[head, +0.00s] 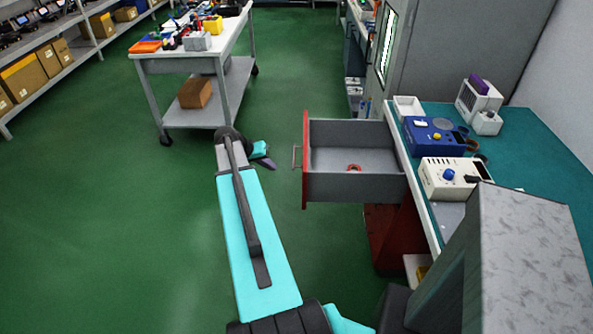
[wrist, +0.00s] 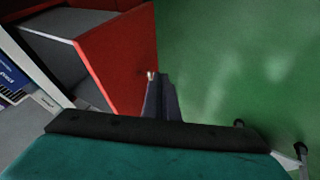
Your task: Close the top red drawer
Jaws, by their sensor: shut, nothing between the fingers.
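The top red drawer (head: 306,185) is pulled far out from under the right-hand bench. Its grey box is open to view, and a small red ring-shaped item (head: 354,168) lies inside. A metal bar handle (head: 296,157) sticks out from its red front. My gripper (head: 268,163) is shut and empty, a short way left of the handle in the head view. In the wrist view, the shut fingers (wrist: 158,95) are beside the edge of the red drawer front (wrist: 122,55). I cannot tell there whether they touch it.
The teal-topped bench (head: 535,150) on the right carries a blue device (head: 432,138) and a cream device (head: 450,178). A white cart (head: 190,60) with coloured parts stands at the back. A grey box-like form (head: 535,250) fills the lower right. Green floor left of the drawer is clear.

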